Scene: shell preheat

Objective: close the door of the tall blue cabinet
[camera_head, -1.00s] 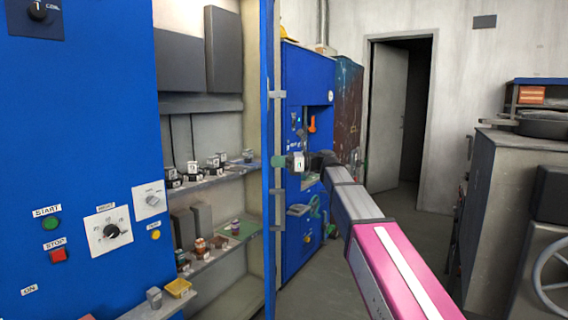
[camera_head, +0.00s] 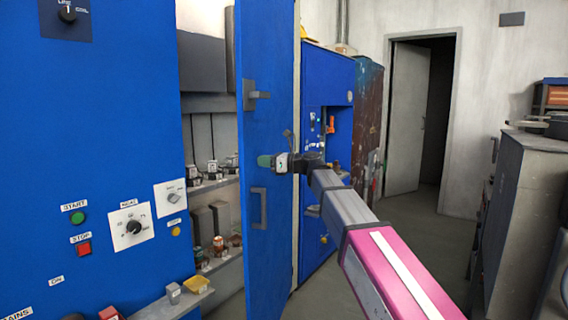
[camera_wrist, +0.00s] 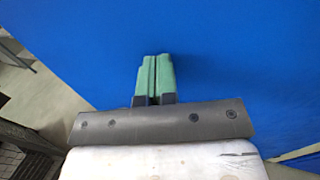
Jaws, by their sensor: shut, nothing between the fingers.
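The tall blue cabinet (camera_head: 110,150) fills the left of the head view. Its blue door (camera_head: 268,220) stands partly open, with a grey latch and a grey pull handle on its outer face. Part of the shelves inside still shows through the gap. My gripper (camera_head: 265,161) is shut and empty, its green fingertips at the door's outer face, above the pull handle. In the wrist view the green fingers (camera_wrist: 154,75) are together in front of the blue door surface (camera_wrist: 220,60). I cannot tell whether they touch it.
Jars stand on the cabinet shelves (camera_head: 215,178), and a yellow tray (camera_head: 196,284) sits on a low ledge at the front. Another blue machine (camera_head: 325,85) stands behind the door. A grey cabinet (camera_head: 525,190) is at right. Floor between is clear.

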